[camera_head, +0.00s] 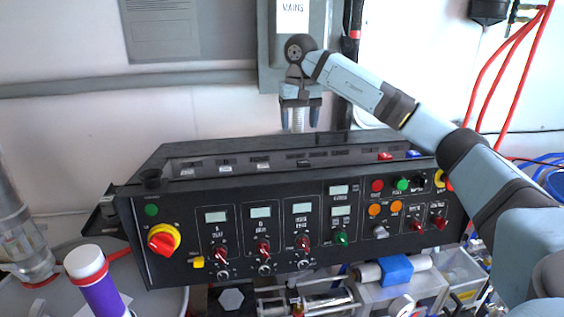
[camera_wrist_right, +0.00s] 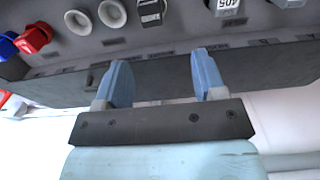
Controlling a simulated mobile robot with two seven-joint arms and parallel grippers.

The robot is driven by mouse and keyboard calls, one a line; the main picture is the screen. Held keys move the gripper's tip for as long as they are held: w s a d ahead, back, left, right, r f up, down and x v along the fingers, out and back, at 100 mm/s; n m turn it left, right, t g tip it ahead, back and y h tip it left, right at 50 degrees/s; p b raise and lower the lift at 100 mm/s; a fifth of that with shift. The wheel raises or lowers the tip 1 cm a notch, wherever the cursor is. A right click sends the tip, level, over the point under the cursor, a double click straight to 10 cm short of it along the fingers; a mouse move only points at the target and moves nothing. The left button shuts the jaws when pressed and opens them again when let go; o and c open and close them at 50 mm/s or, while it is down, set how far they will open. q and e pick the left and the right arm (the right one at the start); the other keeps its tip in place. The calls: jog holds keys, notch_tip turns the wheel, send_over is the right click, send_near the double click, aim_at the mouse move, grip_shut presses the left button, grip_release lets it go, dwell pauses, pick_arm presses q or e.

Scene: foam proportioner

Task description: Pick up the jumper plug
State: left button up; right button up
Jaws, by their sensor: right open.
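My right gripper (camera_head: 300,122) hangs above the back edge of the black control panel, fingers pointing down. It is open and empty, with both blue fingers apart in the right wrist view (camera_wrist_right: 164,80). A row of small plugs sits on the panel's top ledge. A black plug with a pale marking (camera_wrist_right: 152,12) lies just beyond the fingertips in the wrist view, apart from them; in the head view a dark plug (camera_head: 305,160) sits below the gripper. I cannot tell for certain which plug is the jumper plug. My left gripper is not in view.
The control panel (camera_head: 180,262) carries knobs, displays and buttons. On its ledge are labelled plugs (camera_wrist_right: 227,8), grey round sockets (camera_wrist_right: 112,14), a red plug (camera_wrist_right: 34,38) and a blue plug (camera_wrist_right: 7,45). A grey wall box (camera_head: 270,70) stands close behind the gripper.

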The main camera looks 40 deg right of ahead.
aim_at(304, 162)
jog(key=shift+s+f+b, duration=0.15)
jog(key=shift+s+f, duration=0.25)
jog(key=shift+f, duration=0.2)
jog(key=shift+s+f+b, duration=0.15)
jog(key=shift+s+f, duration=0.2)
jog(key=shift+f, duration=0.25)
notch_tip(304, 162, down, 4)
jog(key=shift+w+d+f+p, duration=0.1)
jog(key=shift+w+f+p, duration=0.1)
jog(key=shift+p, duration=0.3)
jog(key=shift+f, duration=0.4)
jog(key=shift+s+f+p, duration=0.1)
jog(key=shift+f+p, duration=0.2)
jog(key=shift+f, duration=0.1)
jog(key=f, duration=0.1)
jog(key=f+p, duration=0.1)
jog(key=f, duration=0.1)
jog(key=shift+d+f, duration=0.3)
jog(key=shift+d, duration=0.05)
jog(key=shift+f, duration=0.55)
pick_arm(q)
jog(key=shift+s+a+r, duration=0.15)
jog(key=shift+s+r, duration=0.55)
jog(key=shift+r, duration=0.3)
pick_arm(e)
jog(key=c, duration=1)
